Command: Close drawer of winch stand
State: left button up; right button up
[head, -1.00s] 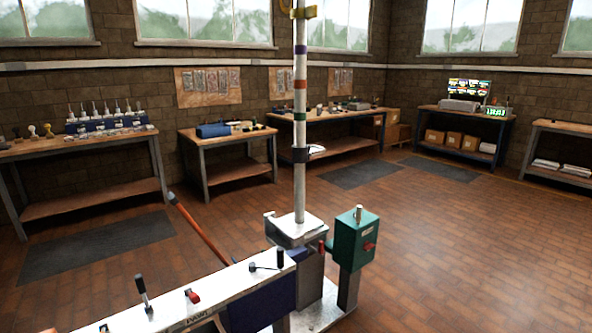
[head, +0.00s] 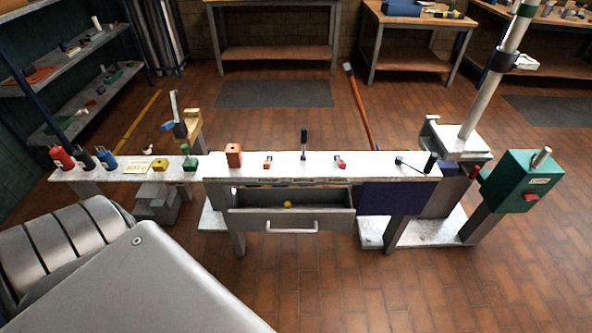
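The winch stand (head: 380,168) is a long white-topped bench in the middle of the head view. Its grey drawer (head: 257,223) is pulled out toward me under the top. The drawer has a pale bar handle (head: 291,230) on its front. A small yellow thing (head: 288,204) lies inside the drawer. Neither of my grippers shows in the view. A large grey part of my own body fills the lower left and hides the floor there.
A green box with a red knob (head: 519,182) stands right of the bench, near the leaning mast (head: 497,80). A lower white bench (head: 120,168) with small coloured items adjoins on the left. The floor (head: 400,290) in front of the drawer is clear.

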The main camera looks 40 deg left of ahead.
aim_at(313, 210)
jog(key=u, duration=1.25)
jog(key=k, duration=0.5)
jog(key=u, duration=1)
jog(key=i, duration=0.7)
jog(key=z, duration=0.35)
